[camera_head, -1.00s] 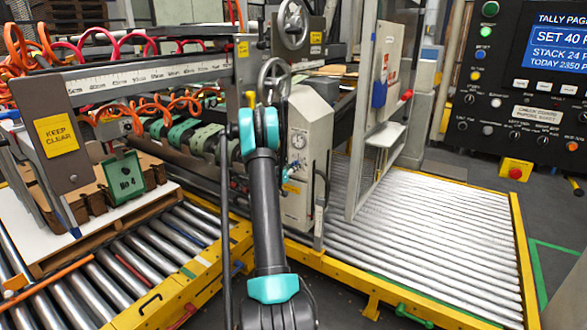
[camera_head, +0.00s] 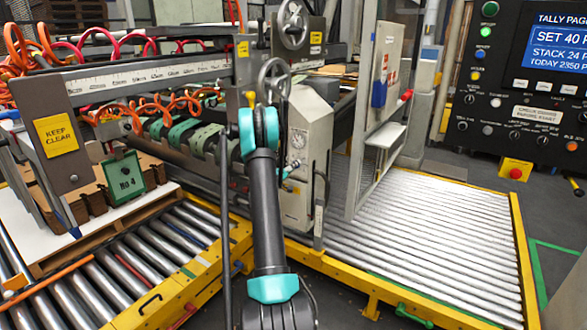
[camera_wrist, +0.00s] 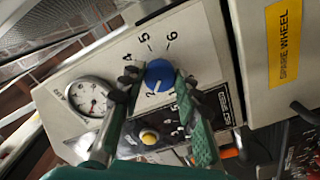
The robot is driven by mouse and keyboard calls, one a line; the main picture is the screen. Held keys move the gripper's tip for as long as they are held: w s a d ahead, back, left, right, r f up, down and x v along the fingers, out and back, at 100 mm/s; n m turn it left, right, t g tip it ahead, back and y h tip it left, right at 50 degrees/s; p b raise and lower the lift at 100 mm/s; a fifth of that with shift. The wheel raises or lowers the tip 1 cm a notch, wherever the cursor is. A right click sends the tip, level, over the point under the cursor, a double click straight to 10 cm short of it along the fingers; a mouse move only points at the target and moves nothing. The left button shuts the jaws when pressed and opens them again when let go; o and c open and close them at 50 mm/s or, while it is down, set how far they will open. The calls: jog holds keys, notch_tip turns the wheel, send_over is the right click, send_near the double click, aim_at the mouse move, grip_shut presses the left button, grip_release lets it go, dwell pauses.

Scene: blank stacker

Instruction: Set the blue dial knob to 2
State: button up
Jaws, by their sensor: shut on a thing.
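The blue dial knob (camera_wrist: 159,75) shows in the wrist view on a pale grey panel (camera_wrist: 104,58), with printed numbers around it; 4, 5 and 6 are readable along its upper side. A pale mark shows near the knob's lower edge, but I cannot tell exactly which number it points to. My gripper (camera_wrist: 157,82) has one dark-tipped green finger on each side of the knob and is shut on it. The fingers hide part of the scale. In the head view my arm hides the knob, in front of the grey machine cabinet (camera_head: 311,125).
A round gauge (camera_wrist: 91,97) sits left of the knob and a yellow button (camera_wrist: 149,137) below it. A yellow "SPARE WHEEL" label (camera_wrist: 284,45) is on the right. In the head view, roller conveyors (camera_head: 440,235) with yellow rails flank the cabinet.

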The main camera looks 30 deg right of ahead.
dwell(0.3)
jog(key=o, duration=1.2)
jog(key=shift+c, duration=0.2)
jog(key=v, duration=1.2)
jog(key=shift+f, duration=0.1)
jog(key=s+a+r+g+y, duration=0.1)
jog(key=s+a+r+y, duration=0.15)
jog(key=s+a, duration=0.4)
jog(key=s+a+r+y, duration=0.1)
jog(key=s+a+y, duration=0.35)
jog(key=a, duration=0.25)
jog(key=s+a+f+n+y, duration=0.1)
jog(key=s+a+y, duration=0.3)
jog(key=s+a, duration=0.8)
jog(key=s+a+f+n+g+y, duration=0.1)
jog(key=s+a+f+y, duration=0.3)
jog(key=s+a, duration=0.8)
jog(key=shift+s+a+f+n+g+y, duration=0.25)
jog(key=shift+a+n+y, duration=0.25)
jog(key=shift+a+y, duration=0.25)
